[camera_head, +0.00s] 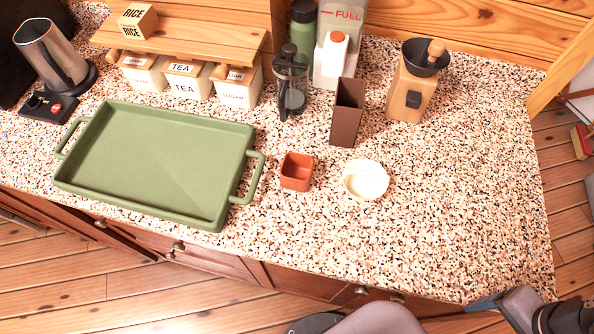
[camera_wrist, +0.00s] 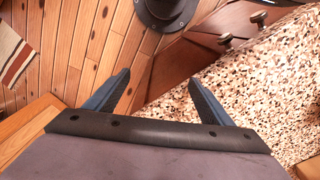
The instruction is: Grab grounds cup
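A small square terracotta-red cup (camera_head: 297,172) stands upright on the speckled counter, right of the green tray. A round white bowl (camera_head: 366,180) stands just right of it. No label shows which of these is the grounds cup. My gripper (camera_head: 497,298) is at the bottom right, by the counter's front edge, far from both. In the wrist view my gripper (camera_wrist: 160,78) has its two fingers spread apart with nothing between them. Neither the cup nor the bowl shows in the wrist view.
The green tray (camera_head: 250,160) is empty. A tall brown box (camera_head: 347,112), a wooden grinder (camera_head: 413,86), a French press (camera_head: 290,86) and labelled canisters (camera_head: 186,82) stand behind. A kettle (camera_head: 52,56) is at the far left. The counter's right side (camera_head: 460,200) is clear.

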